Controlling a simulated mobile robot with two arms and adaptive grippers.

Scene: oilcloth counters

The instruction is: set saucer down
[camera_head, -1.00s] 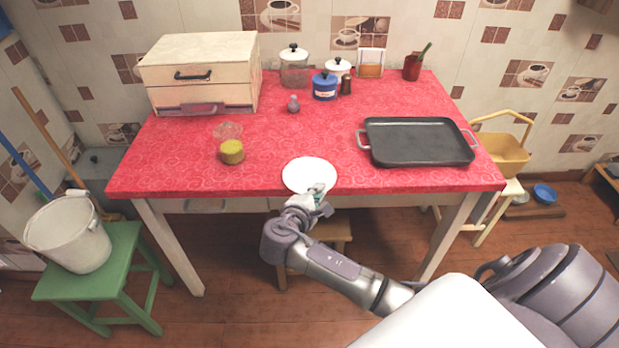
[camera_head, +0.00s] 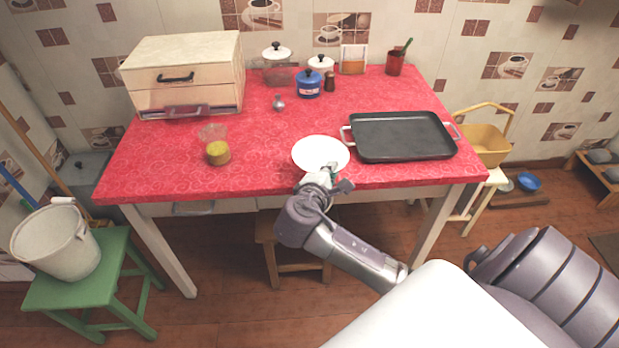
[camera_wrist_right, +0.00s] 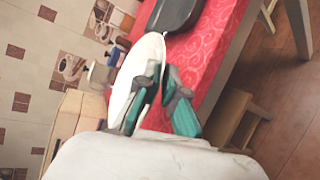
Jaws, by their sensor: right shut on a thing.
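A white saucer (camera_head: 320,152) shows over the front part of the red-covered table (camera_head: 270,170), left of the black tray. My right gripper (camera_head: 328,178) is at the saucer's front edge, shut on its rim. In the right wrist view the saucer (camera_wrist_right: 146,72) reaches out from between the teal-padded fingers (camera_wrist_right: 152,108). Whether the saucer touches the cloth or is held just above it I cannot tell. My left gripper is not in view.
A black tray (camera_head: 402,136) with handles lies right of the saucer. A yellow-green tin (camera_head: 218,153) and a small clear dish (camera_head: 212,132) are at the left. A drawer box (camera_head: 186,75), a blue pot (camera_head: 308,84) and jars stand behind. Cloth is bare between tin and saucer.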

